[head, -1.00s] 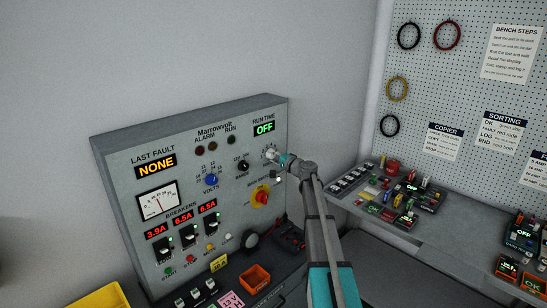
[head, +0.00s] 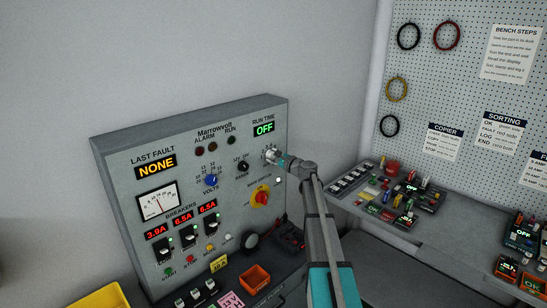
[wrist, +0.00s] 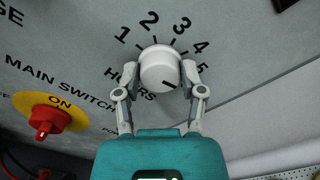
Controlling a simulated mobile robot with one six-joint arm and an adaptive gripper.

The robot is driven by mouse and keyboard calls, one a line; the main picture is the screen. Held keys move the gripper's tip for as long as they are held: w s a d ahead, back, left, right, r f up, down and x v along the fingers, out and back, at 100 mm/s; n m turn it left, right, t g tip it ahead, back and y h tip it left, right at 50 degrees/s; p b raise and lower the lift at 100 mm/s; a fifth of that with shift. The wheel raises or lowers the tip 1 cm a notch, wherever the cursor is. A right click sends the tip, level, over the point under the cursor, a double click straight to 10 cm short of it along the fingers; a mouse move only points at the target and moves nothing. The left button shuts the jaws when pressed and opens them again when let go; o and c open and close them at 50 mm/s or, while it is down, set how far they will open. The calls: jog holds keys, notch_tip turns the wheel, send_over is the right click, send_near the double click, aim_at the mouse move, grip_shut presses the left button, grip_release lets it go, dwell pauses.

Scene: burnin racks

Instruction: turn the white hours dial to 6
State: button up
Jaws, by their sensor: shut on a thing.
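The white hours dial (wrist: 160,66) is a round knob on the grey panel, in the middle of the wrist view. It also shows in the head view (head: 271,155), partly covered by my gripper. My gripper (wrist: 159,74) is shut on the dial, one finger on each side. A dark mark on the dial's face points to the lower right, towards the right finger. The printed numbers 1 to 5 show around the dial; no 6 is visible, and the finger covers that area. The run time display (head: 264,129) reads OFF.
The red main switch (wrist: 46,119) on its yellow plate (wrist: 70,112) stands left of my gripper. The blue volts knob (head: 212,180) and a black knob (head: 243,166) are further left on the panel. A shelf with small parts (head: 400,195) is at the right.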

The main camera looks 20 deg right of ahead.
jog(key=shift+m, duration=1.1)
jog(key=o, duration=1.2)
jog(key=shift+c, duration=0.2)
jog(key=v, duration=1.2)
